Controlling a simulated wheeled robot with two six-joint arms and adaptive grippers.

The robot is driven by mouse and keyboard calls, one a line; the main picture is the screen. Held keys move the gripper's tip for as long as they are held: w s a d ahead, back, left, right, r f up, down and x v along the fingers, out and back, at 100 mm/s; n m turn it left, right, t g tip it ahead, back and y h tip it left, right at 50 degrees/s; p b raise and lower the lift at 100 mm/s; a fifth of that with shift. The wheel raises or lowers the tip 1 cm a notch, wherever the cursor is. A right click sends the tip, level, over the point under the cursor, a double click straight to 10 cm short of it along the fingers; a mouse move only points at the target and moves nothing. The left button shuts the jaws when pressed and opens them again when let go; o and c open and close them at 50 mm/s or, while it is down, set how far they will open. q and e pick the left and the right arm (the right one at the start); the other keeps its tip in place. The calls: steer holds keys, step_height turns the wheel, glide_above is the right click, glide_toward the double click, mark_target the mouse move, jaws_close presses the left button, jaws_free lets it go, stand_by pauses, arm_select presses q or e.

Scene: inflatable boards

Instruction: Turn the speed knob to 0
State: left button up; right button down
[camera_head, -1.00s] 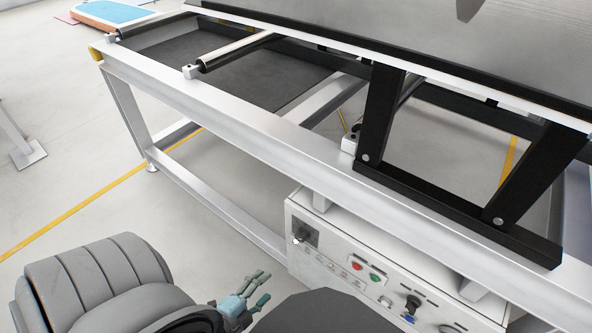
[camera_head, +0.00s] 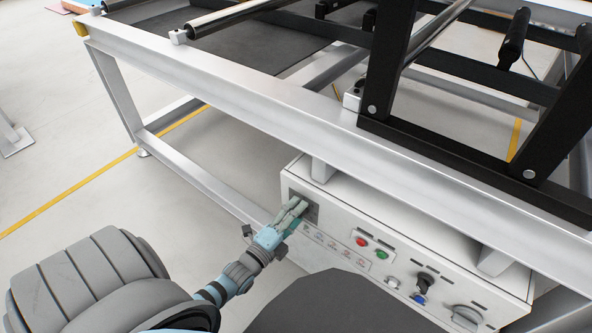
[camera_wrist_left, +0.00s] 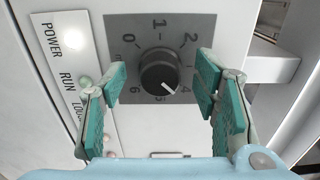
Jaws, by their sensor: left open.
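The speed knob (camera_wrist_left: 160,74) is a round black knob on a grey dial plate (camera_wrist_left: 118,30) in the left wrist view. Its white pointer aims to the lower right, between 4 and 5; the 0 is at the upper left. My left gripper (camera_wrist_left: 162,68) is open, with one teal-padded finger on each side of the knob and gaps between. In the head view my left gripper (camera_head: 296,212) is at the left end of the white control box (camera_head: 345,215), in front of the dial plate, and hides the knob.
To the right on the panel are a red button (camera_head: 361,241), a green button (camera_head: 381,254), a black switch (camera_head: 425,281) and a grey rotary handle (camera_head: 467,317). The metal frame beam (camera_head: 260,105) runs above the box. Open floor (camera_head: 75,210) lies to the left.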

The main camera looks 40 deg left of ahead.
arm_select(q)
steer(key=c, duration=1.2)
steer(key=shift+n, duration=0.3)
